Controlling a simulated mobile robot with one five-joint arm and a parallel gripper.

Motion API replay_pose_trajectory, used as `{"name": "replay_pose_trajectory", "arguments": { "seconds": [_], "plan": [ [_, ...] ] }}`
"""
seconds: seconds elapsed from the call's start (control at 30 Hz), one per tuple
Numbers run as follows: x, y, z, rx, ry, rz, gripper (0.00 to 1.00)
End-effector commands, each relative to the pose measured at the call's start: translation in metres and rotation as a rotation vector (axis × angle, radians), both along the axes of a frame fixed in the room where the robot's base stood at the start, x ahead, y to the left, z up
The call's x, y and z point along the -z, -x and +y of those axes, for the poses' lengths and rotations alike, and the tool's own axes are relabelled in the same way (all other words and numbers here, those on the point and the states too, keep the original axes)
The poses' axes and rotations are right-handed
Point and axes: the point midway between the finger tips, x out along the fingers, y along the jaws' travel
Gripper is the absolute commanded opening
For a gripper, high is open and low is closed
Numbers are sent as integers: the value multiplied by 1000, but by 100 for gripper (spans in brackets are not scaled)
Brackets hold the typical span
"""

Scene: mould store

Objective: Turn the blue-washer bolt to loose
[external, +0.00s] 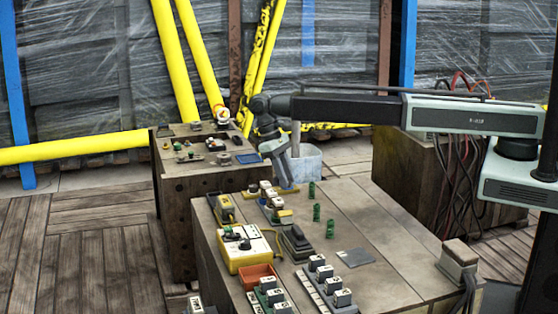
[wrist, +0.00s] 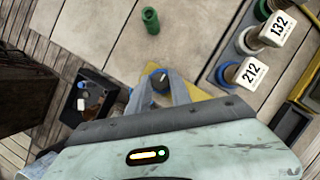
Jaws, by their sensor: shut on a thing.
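My gripper (wrist: 160,92) points down in the wrist view, its two grey fingers on either side of a dark blue-grey round bolt head (wrist: 160,80). The fingers are shut on it. A short pale mark shows on top of the head. A yellow plate (wrist: 202,97) shows beside and behind the fingers. In the external view my gripper (external: 289,183) is low at the far edge of the near bench, and the bolt is hidden there.
Blocks marked 212 (wrist: 250,73) and 132 (wrist: 278,28) stand to the right. A green cylinder (wrist: 151,20) stands apart, above the fingers in the picture. A dark box (wrist: 97,88) is at left. The near bench (external: 385,225) has bare boards on its right side.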

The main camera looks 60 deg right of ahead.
Motion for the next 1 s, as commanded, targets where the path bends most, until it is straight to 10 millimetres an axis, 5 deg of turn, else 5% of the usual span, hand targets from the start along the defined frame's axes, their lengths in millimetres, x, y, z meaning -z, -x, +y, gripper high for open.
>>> {"name": "replay_pose_trajectory", "arguments": {
  "seconds": [0.5,0.53,0.6,1.0],
  "plan": [
    [1,1,0,-19,1,2,0],
    [1,1,0,-19,1,2,30],
    [1,1,0,-19,1,1,47],
    [-6,-1,0,-18,0,1,47]
  ]
}}
